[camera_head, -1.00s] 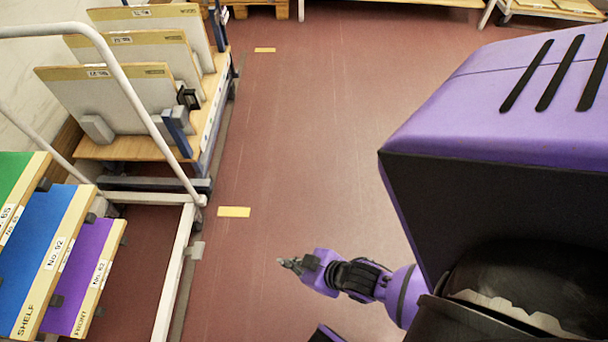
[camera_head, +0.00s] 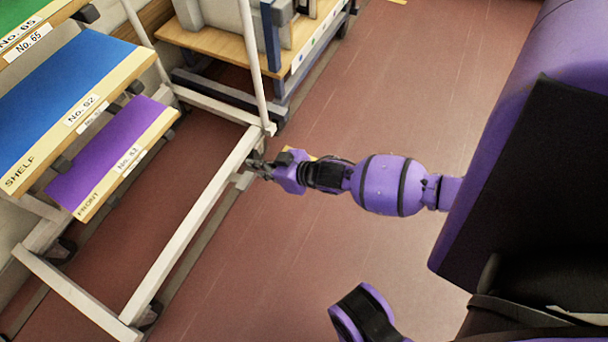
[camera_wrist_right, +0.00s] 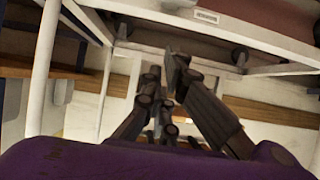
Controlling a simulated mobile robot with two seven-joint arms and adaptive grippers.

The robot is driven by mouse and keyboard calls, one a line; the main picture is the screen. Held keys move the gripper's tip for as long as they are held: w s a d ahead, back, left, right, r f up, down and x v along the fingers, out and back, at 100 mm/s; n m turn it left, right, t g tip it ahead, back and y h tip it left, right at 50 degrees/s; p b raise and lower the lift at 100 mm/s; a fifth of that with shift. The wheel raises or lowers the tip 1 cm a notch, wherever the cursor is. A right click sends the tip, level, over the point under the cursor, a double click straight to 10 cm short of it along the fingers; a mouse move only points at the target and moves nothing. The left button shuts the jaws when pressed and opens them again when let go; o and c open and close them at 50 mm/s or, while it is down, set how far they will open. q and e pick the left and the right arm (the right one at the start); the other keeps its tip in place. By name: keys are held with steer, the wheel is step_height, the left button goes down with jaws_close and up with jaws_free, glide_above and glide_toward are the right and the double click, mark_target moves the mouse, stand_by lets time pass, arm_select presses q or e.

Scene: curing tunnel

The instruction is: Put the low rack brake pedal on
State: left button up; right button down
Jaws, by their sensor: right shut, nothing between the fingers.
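The rack (camera_head: 197,228) on the left has a white frame with a low rail along the floor and coloured shelves. A small light grey tab, which looks like the brake pedal (camera_head: 242,181), sticks out from the outer side of the rail near its far corner post. I cannot tell whether it is up or pressed. My right gripper (camera_head: 257,166) is shut and empty, with its tips close to that corner, just above the tab in the picture. Contact cannot be judged. In the right wrist view the fingers (camera_wrist_right: 166,84) point at white frame bars. My left gripper is not in view.
Blue (camera_head: 65,95) and purple (camera_head: 108,152) shelves with numbered labels overhang the rack's left part. A wooden-decked cart (camera_head: 220,45) stands just beyond the rack. Dark castors (camera_head: 148,315) sit under the frame. The red floor (camera_head: 250,280) right of the rail is clear.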

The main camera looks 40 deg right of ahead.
steer(key=b, duration=0.5)
glide_above(248, 180)
steer(key=w, duration=0.1)
steer(key=f, duration=0.5)
steer(key=shift+a+f, duration=0.15)
steer(key=shift+a, duration=0.05)
step_height(248, 180, down, 2)
steer(key=shift+s+d+f+b, duration=0.1)
steer(key=shift+f+b, duration=0.1)
steer(key=shift+b, duration=0.4)
steer(key=shift+s+d+f+b, duration=0.1)
steer(key=shift+s+f+b, duration=0.1)
steer(key=shift+f+b, duration=0.35)
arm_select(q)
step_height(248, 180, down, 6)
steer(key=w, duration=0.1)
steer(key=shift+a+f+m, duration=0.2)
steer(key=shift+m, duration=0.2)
arm_select(e)
steer(key=shift+f, duration=0.1)
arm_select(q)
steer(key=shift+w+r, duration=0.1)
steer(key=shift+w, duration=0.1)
arm_select(e)
steer(key=shift+s, duration=0.1)
